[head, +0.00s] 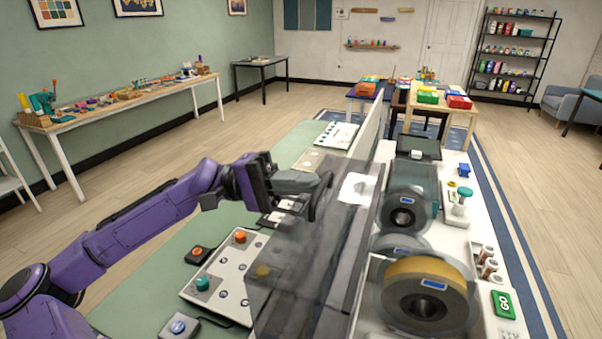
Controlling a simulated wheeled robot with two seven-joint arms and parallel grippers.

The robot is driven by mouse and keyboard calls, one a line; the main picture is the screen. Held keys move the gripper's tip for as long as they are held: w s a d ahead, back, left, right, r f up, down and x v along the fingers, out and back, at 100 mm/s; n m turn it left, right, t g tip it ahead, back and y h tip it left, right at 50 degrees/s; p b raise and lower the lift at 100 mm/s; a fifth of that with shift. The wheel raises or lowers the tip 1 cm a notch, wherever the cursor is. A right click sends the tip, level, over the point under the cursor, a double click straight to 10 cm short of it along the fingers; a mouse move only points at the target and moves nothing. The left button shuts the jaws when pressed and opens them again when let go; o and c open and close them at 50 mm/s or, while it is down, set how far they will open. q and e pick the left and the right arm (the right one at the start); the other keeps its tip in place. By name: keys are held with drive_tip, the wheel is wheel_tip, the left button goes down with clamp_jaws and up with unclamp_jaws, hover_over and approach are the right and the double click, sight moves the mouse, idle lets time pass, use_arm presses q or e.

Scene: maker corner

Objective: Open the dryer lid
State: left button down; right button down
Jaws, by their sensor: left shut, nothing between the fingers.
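The filament dryer is a long clear-walled box (366,312) at the centre right, with several spools inside, the nearest one tan and grey (428,292). Its smoky see-through lid (300,285) stands raised along the dryer's left side, leaning left, and the spools show from above. My left gripper (318,190) is shut and empty. It is at the lid's left face, around mid-length, and its fingertips overlap the lid in the picture. I cannot tell whether they touch it. My right gripper is out of view.
A control panel with coloured buttons (222,280) lies on the green bench top (150,318), left of the lid. Farther tables and shelves are well away.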

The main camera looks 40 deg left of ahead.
sight(334, 202)
use_arm(q)
drive_tip(key=d, duration=0.1)
drive_tip(key=w+d+r+y+p, duration=0.1)
drive_tip(key=d, duration=0.1)
drive_tip(key=d+r+y+p, duration=0.1)
drive_tip(key=d, duration=0.1)
drive_tip(key=shift+w+d+g, duration=0.1)
drive_tip(key=shift+w+g, duration=0.05)
drive_tip(key=shift+g, duration=0.15)
drive_tip(key=shift+w+d, duration=0.1)
drive_tip(key=shift+d, duration=0.15)
drive_tip(key=shift+a, duration=0.1)
drive_tip(key=shift+f, duration=0.1)
